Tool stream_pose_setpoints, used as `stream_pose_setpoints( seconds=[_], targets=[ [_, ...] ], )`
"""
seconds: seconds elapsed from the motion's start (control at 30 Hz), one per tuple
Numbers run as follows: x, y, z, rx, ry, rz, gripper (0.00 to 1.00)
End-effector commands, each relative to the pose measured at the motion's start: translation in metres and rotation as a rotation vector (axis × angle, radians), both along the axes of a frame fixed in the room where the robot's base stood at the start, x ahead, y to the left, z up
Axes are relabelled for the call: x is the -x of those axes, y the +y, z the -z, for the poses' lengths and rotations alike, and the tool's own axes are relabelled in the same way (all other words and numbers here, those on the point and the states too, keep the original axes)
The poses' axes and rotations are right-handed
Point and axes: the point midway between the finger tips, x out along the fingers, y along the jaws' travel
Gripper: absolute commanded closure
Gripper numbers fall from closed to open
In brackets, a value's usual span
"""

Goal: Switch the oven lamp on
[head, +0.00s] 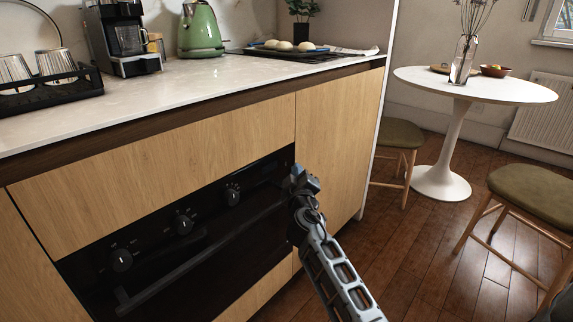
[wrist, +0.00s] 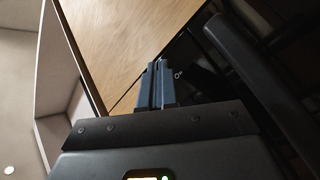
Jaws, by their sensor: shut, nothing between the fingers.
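The black built-in oven (head: 200,262) sits below the counter in the head view. Its panel carries three visible round knobs: a left one (head: 122,260), a middle one (head: 184,224) and a right one (head: 232,194). My gripper (head: 299,176) is at the oven's right end and hides part of the panel there. In the wrist view my gripper (wrist: 157,82) is shut and empty, its fingertips near the border of wood front and black panel. A small pale ring mark (wrist: 178,74) shows beside the fingers. I cannot tell whether they touch anything, nor see a lit lamp.
The oven's long bar handle (head: 200,258) runs below the knobs; it also shows close to my gripper in the wrist view (wrist: 255,75). The counter (head: 180,98) holds a coffee maker, green kettle and trays. A round table (head: 478,86) and stools stand right, with open floor between.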

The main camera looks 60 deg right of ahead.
Motion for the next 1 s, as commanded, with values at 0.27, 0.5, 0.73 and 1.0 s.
stream_pose_setpoints(
  seconds=[0.27, 0.5, 0.73, 1.0],
  targets=[
    [0.026, 0.006, 0.0, 0.0, 0.001, 0.001, 1.0],
    [0.046, 0.011, 0.0, 0.0, 0.001, 0.001, 1.0],
    [0.052, 0.012, -0.001, 0.001, 0.0, 0.001, 1.0],
    [0.052, 0.012, 0.0, 0.0, 0.0, 0.0, 1.0]
  ],
)
